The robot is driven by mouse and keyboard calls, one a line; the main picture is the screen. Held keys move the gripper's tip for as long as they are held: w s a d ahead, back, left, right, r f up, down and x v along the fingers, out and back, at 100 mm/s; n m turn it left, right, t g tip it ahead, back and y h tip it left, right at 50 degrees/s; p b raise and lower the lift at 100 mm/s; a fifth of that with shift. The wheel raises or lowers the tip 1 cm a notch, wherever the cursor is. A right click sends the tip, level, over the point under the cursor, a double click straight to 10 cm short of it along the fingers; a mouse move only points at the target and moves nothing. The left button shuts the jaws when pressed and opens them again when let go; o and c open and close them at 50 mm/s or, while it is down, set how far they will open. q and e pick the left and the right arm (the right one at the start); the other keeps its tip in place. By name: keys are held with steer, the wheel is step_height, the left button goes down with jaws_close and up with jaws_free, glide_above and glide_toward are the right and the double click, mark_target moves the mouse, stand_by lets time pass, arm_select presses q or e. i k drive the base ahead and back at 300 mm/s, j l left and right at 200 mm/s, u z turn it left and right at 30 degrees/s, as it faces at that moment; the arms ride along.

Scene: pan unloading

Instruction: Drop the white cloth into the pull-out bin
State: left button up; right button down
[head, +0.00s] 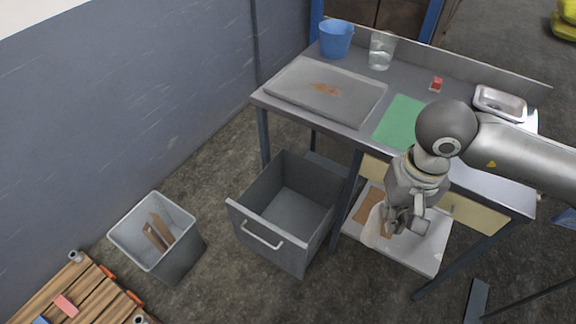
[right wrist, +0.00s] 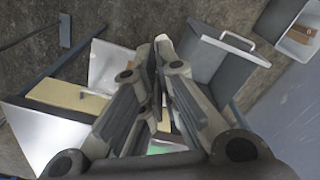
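The white cloth (head: 373,229) hangs at the fingers of my right gripper (head: 403,222), in front of the table's lower shelf. In the right wrist view a white bit of cloth (right wrist: 162,42) shows at the tips of the nearly closed fingers (right wrist: 163,68), so the gripper looks shut on it. The pull-out bin (head: 268,240) is a grey box with a handle on its front, pulled out under the table's left side. Its inside looks empty. It stands to the left of my right gripper, and also shows in the right wrist view (right wrist: 205,62). My left gripper is out of view.
The table (head: 450,88) carries a grey board (head: 300,83), blue bucket (head: 336,38), clear container (head: 381,50), green mat (head: 398,120), small red item (head: 436,83) and metal tray (head: 500,103). A grey waste bin (head: 180,262) with brown pieces and a wooden pallet (head: 90,300) stand left.

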mark_target(286, 214)
steer(key=i+j, duration=0.2)
steer(key=j, duration=0.15)
steer(key=i+j, duration=0.2)
steer(key=j, duration=0.2)
steer(key=i+j, duration=0.2)
steer(key=j, duration=0.15)
steer(key=i+j, duration=0.2)
steer(key=j, duration=0.2)
